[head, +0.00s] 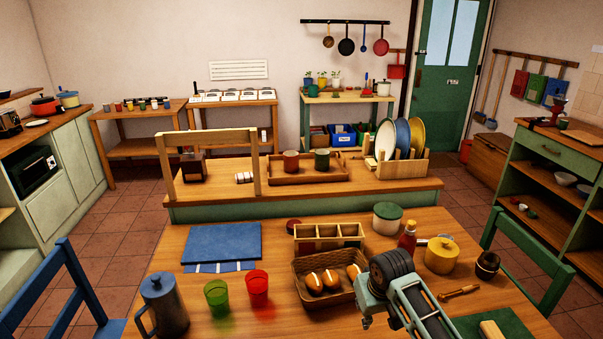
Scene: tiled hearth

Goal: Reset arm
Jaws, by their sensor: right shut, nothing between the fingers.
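My right arm comes in from the bottom right over the near wooden table (400,228). My right gripper (366,318) hangs low at its end, just right of the bread basket (312,277), and is partly hidden by my own wrist. It is shut and holds nothing. I cannot tell how far above the table it is. My left gripper is not in view.
Near the arm stand a red bottle (407,237), a yellow pot (441,255), a dark jar (487,265) and a wooden compartment box (328,238). Green (217,297) and red (257,288) cups and a blue-grey jug (163,305) stand left. Chairs flank the table.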

